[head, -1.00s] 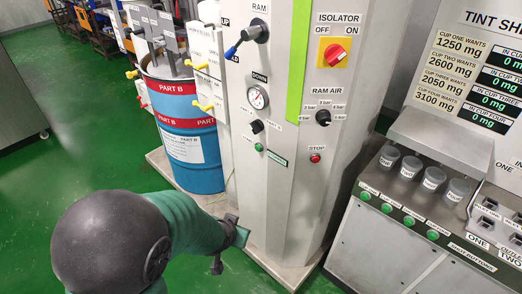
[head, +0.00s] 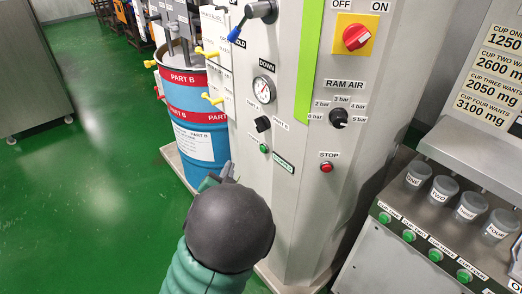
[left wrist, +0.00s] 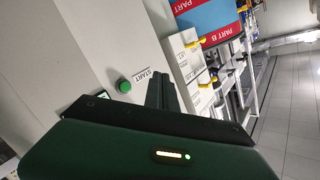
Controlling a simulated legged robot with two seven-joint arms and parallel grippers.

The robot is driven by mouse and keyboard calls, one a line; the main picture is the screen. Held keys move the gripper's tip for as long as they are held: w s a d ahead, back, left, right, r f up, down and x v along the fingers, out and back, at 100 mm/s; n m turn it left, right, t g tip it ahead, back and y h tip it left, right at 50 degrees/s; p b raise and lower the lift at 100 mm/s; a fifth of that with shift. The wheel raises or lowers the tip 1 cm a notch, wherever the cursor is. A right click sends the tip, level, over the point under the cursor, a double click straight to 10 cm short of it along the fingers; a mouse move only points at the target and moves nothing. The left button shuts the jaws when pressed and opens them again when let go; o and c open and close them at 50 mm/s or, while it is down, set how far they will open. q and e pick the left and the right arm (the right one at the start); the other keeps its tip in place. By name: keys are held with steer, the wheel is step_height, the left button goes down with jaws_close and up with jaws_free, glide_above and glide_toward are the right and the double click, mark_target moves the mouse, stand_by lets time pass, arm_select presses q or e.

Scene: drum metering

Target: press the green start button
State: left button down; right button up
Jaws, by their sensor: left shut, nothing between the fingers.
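The green start button (head: 264,148) sits on the front of the grey cabinet, below the black part selector knob. In the left wrist view the green button (left wrist: 124,87) stands out from the pale panel beside a START label (left wrist: 143,77). My left gripper (head: 222,174) is shut and empty, to the left of the button and a little lower in the head view, partly hidden by my dark wrist. In the left wrist view its dark fingers (left wrist: 162,90) show just right of the button, with a visible gap between. My right gripper is not in view.
A red stop button (head: 326,168) is right of the start button, with the ram air knob (head: 338,117) above it. A blue drum (head: 190,115) with yellow-handled valves stands left of the cabinet. A cup bench (head: 395,262) stands right. Green floor is open at left.

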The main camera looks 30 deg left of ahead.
mark_target(263, 149)
arm_select(q)
steer(key=w+d, duration=0.3)
steer(key=w, duration=0.5)
steer(key=shift+d, duration=0.4)
steer(key=shift+d, duration=0.1)
steer(key=shift+r, duration=0.1)
stand_by(1.3)
steer(key=shift+w+d, duration=0.1)
steer(key=shift+w, duration=0.25)
